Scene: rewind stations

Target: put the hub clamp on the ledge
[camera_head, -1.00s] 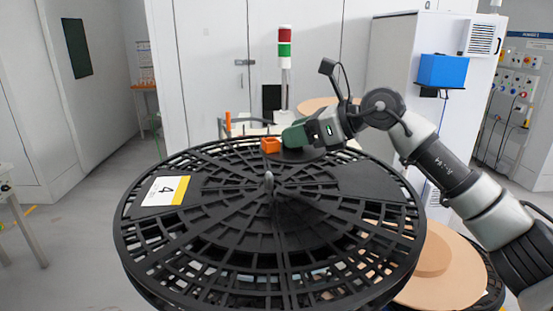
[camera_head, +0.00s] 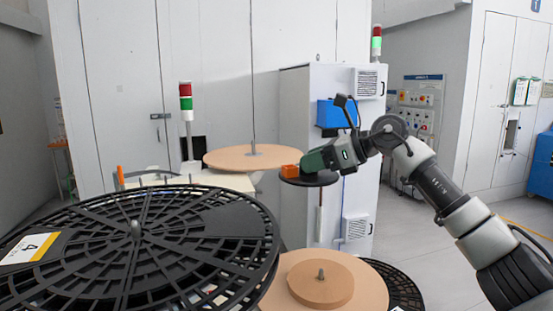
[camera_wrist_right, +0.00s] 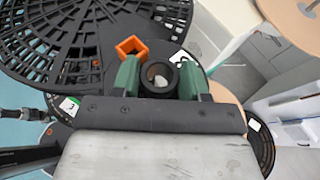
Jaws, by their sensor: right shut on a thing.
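In the right wrist view the green fingers (camera_wrist_right: 160,80) grip both sides of the clamp's black ring (camera_wrist_right: 160,63). The orange block (camera_wrist_right: 131,47) sticks out to its upper left. A small dark ledge (camera_head: 329,132) shows under the blue box on the cabinet, but I cannot tell whether it is the task's ledge. My left gripper is out of view.
The white cabinet (camera_head: 298,110) carries the blue box (camera_head: 326,113). A tan roll (camera_head: 372,290) lies low in front, and another tan disc (camera_head: 228,158) is behind the reel. A red-and-green signal light (camera_head: 186,97) stands behind. Open floor (camera_head: 420,235) shows at right.

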